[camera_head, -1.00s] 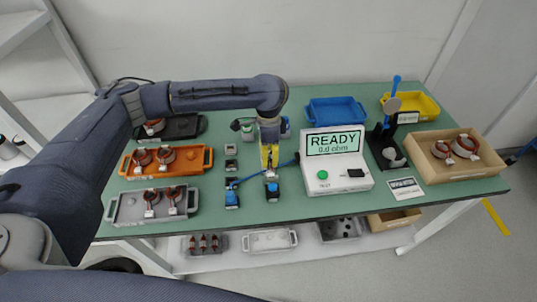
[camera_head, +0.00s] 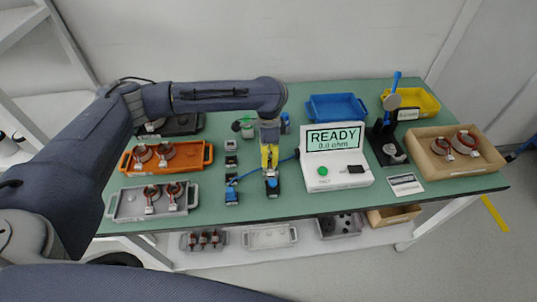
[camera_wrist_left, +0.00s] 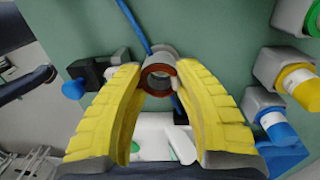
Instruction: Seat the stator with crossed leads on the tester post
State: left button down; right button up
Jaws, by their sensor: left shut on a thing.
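My left gripper (camera_head: 272,170) points down over the middle of the table, left of the white tester (camera_head: 335,172), whose screen reads READY 0.0 ohm. In the left wrist view the yellow fingers (camera_wrist_left: 160,85) are shut on a grey ring-shaped part with a copper-brown ring inside, which looks like a stator (camera_wrist_left: 155,78). Its leads cannot be made out. A dark clip block with a blue end (camera_head: 272,187) is just below the gripper in the head view. I cannot tell which part is the tester post. My right gripper is not in view.
Stators sit in the orange tray (camera_head: 208,155), the grey tray (camera_head: 128,212) and the cardboard box (camera_head: 485,168). A second blue block (camera_head: 231,196) stands at left. A black stand with a blue lever (camera_head: 397,78) is right of the tester. Blue cable (camera_wrist_left: 134,18) crosses the table.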

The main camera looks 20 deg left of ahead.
pick_arm(q)
jog(key=shift+f, duration=0.3)
dwell(0.5)
jog(key=c, duration=0.9)
grip_release()
jog(key=r, duration=0.8)
jog(key=w+r, duration=0.1)
jog(key=r, duration=0.3)
jog(key=shift+a, duration=0.1)
